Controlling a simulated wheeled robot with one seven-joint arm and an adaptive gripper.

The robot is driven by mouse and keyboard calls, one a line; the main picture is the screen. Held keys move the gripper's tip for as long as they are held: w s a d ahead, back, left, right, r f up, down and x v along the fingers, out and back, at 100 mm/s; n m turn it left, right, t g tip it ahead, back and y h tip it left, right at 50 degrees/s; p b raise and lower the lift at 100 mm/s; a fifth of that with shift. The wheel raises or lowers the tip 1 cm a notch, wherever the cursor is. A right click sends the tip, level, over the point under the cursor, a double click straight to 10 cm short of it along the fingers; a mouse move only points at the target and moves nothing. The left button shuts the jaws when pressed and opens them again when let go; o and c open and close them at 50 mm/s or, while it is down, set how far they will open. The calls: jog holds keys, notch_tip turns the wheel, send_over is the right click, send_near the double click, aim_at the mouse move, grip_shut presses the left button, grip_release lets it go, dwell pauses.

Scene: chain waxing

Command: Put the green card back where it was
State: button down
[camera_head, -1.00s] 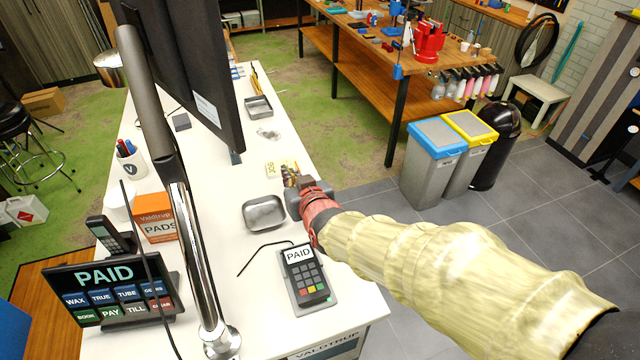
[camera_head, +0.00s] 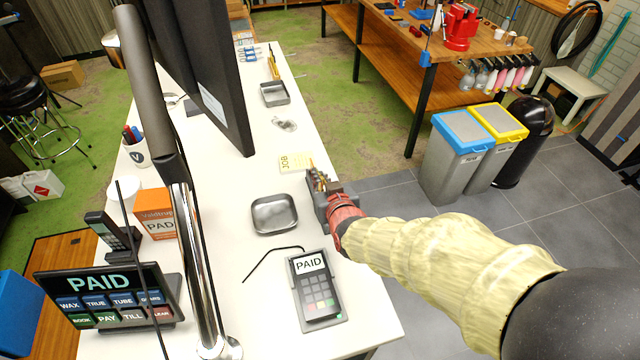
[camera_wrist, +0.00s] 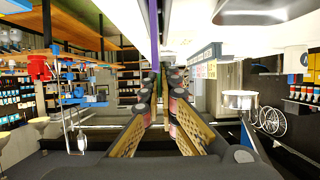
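I cannot make out a green card for certain in either view. The card reader (camera_head: 316,289) lies on the white counter (camera_head: 232,290) with PAID on its screen; a small green spot shows at its near end, too small to identify. An empty-looking grey metal dish (camera_head: 274,214) lies behind the reader. My gripper (camera_head: 318,181) is over the counter's right edge, to the right of the dish and behind the reader. In the wrist view my gripper (camera_wrist: 160,85) has its two fingers apart, with a gap and no card visible between them.
A pale yellow JOB note (camera_head: 297,162) lies just beyond my gripper. The till screen (camera_head: 110,294), an orange PADS box (camera_head: 156,213) and a chrome post (camera_head: 190,250) stand on the left. Bins (camera_head: 455,155) stand on the floor at right.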

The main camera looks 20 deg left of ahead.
jog(key=shift+f, duration=1.05)
jog(key=shift+f, duration=0.2)
jog(key=c, duration=2)
grip_release()
jog(key=shift+c, duration=0.2)
jog(key=shift+r, duration=0.15)
jog(key=shift+r, duration=0.15)
jog(key=v, duration=1.1)
jog(key=shift+s+d, duration=0.25)
jog(key=shift+s, duration=0.05)
jog(key=shift+r, duration=0.15)
